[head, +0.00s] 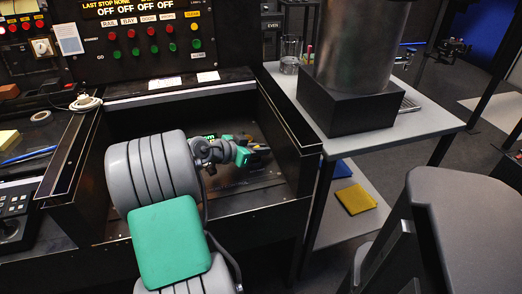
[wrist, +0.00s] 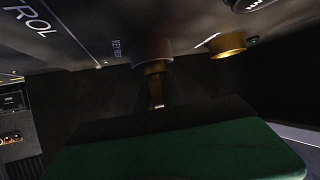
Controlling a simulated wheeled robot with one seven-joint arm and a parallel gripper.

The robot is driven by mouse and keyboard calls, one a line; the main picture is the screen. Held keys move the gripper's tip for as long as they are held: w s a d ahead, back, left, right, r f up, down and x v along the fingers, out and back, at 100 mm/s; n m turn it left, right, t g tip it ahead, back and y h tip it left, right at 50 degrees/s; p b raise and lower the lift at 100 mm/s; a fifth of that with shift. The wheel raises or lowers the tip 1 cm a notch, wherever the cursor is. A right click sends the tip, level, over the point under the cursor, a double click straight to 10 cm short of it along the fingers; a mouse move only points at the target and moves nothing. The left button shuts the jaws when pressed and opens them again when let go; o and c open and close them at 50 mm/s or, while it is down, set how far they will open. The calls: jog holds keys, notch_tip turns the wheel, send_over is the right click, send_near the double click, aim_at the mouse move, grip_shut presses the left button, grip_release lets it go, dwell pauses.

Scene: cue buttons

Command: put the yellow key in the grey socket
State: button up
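In the head view my gripper (head: 258,155) is inside the black open-topped bay below the control panel, small and dark, with green parts behind it. Its fingers are too small to read there. In the wrist view a green pad fills the bottom, and the fingertips cannot be made out. A gold cylinder (wrist: 228,46) hangs from the dark lettered surface at upper right. Near the centre a brownish-gold stem (wrist: 155,72) sits against a dark round collar (wrist: 152,50). I cannot tell whether either is the yellow key, or which round fitting is the grey socket.
The bay's black side wall (head: 290,115) stands close to the right of my gripper. The control panel (head: 145,45) with several coloured buttons rises behind. A grey side table (head: 405,130) holds a metal cylinder (head: 360,45) on a black block.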

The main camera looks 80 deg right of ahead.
jog(key=o, duration=0.4)
jog(key=shift+r, duration=0.1)
jog(key=shift+o, duration=0.2)
